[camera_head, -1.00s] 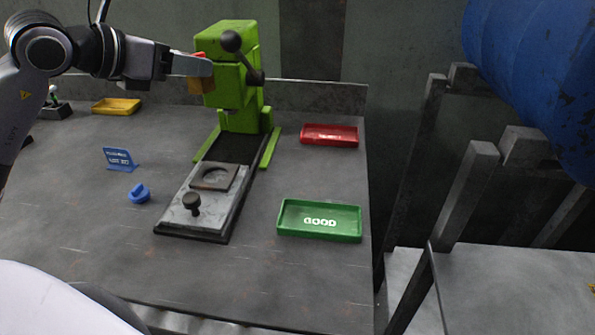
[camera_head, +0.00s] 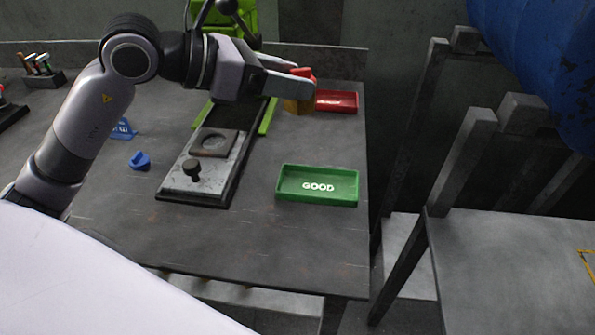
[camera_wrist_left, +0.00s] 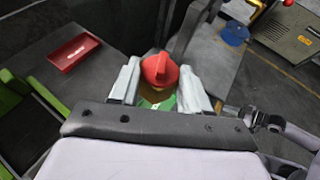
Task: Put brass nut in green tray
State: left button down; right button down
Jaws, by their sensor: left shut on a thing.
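The brass nut (camera_head: 297,106) is a brass-coloured block with a red knob-like top. My left gripper (camera_head: 298,84) is shut on it and holds it up, its fingers on either side of the nut in the left wrist view, where the red top (camera_wrist_left: 159,69) hides most of the brass. The green tray (camera_head: 344,187), marked GOOD, lies on the bench nearer to me than the nut in the head view. A green patch shows between the fingers in the wrist view; I cannot tell for sure that it is the tray.
A blue knob (camera_head: 140,161) lies further left. The bench front is clear.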

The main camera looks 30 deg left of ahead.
pick_arm(q)
notch_tip(320, 180, down, 12)
jog(key=shift+f+b, duration=0.15)
jog(key=shift+b, duration=0.4)
jog(key=shift+f, duration=2.25)
pick_arm(e)
jog(key=shift+w+a+f, duration=0.1)
jog(key=shift+a+f, duration=0.1)
jog(key=shift+f, duration=0.3)
pick_arm(q)
jog(key=shift+f+b, duration=0.1)
jog(key=shift+b, duration=0.2)
pick_arm(e)
jog(key=shift+f, duration=0.15)
pick_arm(q)
jog(key=c, duration=0.5)
grip_release()
jog(key=shift+f, duration=0.1)
jog(key=shift+b+v, duration=0.85)
jog(key=shift+v, duration=5.2)
pick_arm(e)
jog(key=shift+w+a+f, duration=0.15)
jog(key=shift+a+f, duration=0.05)
jog(key=shift+f, duration=0.2)
